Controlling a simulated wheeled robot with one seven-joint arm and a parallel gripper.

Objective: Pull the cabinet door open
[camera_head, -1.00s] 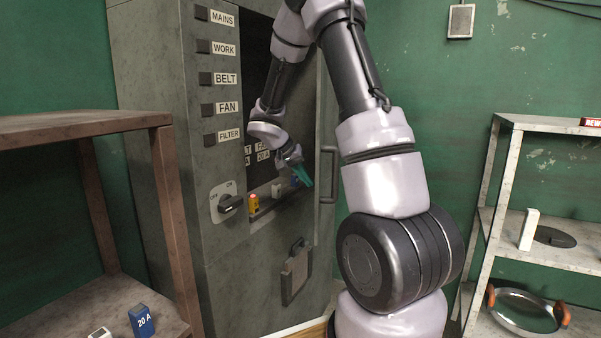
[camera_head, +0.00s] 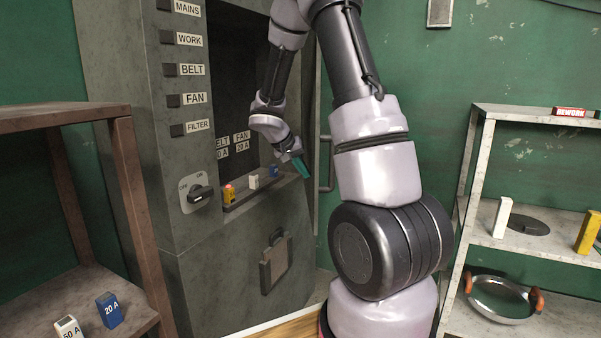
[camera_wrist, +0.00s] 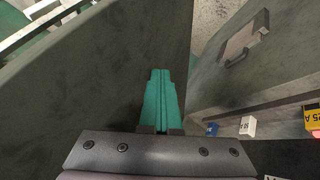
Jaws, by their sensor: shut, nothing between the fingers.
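The grey cabinet (camera_head: 160,210) stands at left centre in the head view with its dark recess exposed. Its door (camera_head: 317,130) stands open at the right, seen nearly edge-on, with a bar handle (camera_head: 325,165) on its outer side. In the wrist view the door (camera_wrist: 100,75) is a large dark panel at left and centre. My gripper (camera_head: 301,166) has teal fingers, shut and empty, on the inner side of the door near its free edge. In the wrist view the fingers (camera_wrist: 160,80) lie over the door panel; contact cannot be told.
A yellow fuse (camera_head: 229,193), a white fuse (camera_head: 253,182) and a blue fuse (camera_head: 273,171) stand on the cabinet ledge. A brown shelf (camera_head: 60,115) is at left. A pale shelf (camera_head: 540,115) with a round pan (camera_head: 500,300) is at right.

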